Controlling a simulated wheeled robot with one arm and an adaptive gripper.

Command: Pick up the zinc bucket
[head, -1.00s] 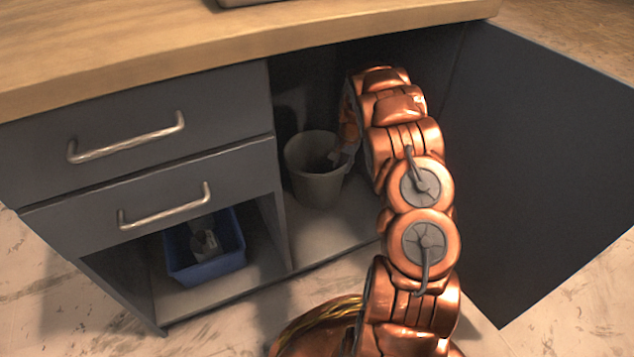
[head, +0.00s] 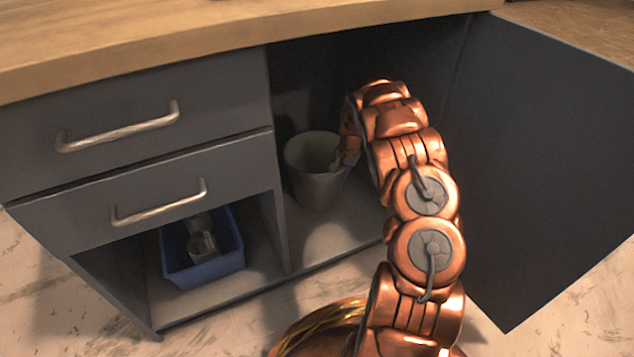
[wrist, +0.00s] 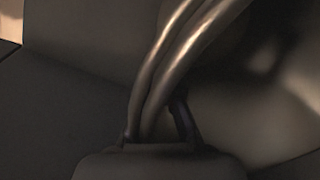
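The zinc bucket (head: 316,187) is a grey, open-topped bucket. It stands upright on the floor of the open cabinet compartment in the head view. My arm reaches into the compartment from the right, and my gripper (head: 343,160) is at the bucket's right rim, with a finger seen against the bucket's opening. In the wrist view, shiny curved edges, which look like the bucket's rim (wrist: 172,55), run up from the dark gripper body (wrist: 150,150). The picture is dark, and I cannot tell whether the fingers are closed on the rim.
A blue bin (head: 205,270) with a grey metal item inside stands in the left compartment, below two drawers. The open cabinet door (head: 545,175) is close on the right of my arm. The wooden countertop (head: 200,40) hangs above, and a divider wall stands left of the bucket.

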